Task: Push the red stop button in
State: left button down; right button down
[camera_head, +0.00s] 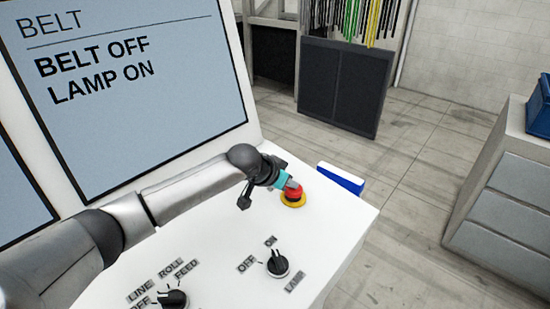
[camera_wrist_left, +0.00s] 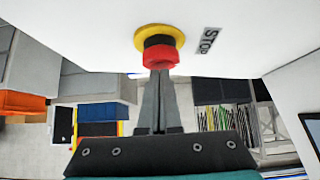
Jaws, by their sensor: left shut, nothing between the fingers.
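The red stop button (camera_head: 294,196) sits on a yellow ring near the far right edge of the white console top. In the left wrist view the red cap (camera_wrist_left: 160,57) shows with a dark collar between it and the yellow ring, next to a STOP label (camera_wrist_left: 208,40). My left gripper (camera_head: 292,185) is shut and empty, its fingertips at the button's cap. In the left wrist view its closed fingers (camera_wrist_left: 157,75) point straight at the cap and appear to touch it; the contact itself is hard to make out. My right gripper is in neither view.
The console top (camera_head: 225,265) also carries a lamp knob (camera_head: 278,266) and a line/roll feed knob (camera_head: 173,299). The tilted screen (camera_head: 130,80) behind reads BELT OFF, LAMP ON. A blue-and-white object (camera_head: 341,179) is just beyond the button at the console edge.

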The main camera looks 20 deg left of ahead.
aim_at(289, 193)
pick_arm(q)
notch_tip(289, 193, up, 4)
jog(key=shift+s+a+f+p, duration=0.1)
jog(key=shift+s+p, duration=0.05)
jog(key=shift+p, duration=0.9)
jog(key=v, duration=0.9)
jog(key=shift+b, duration=0.4)
jog(key=shift+s, duration=0.15)
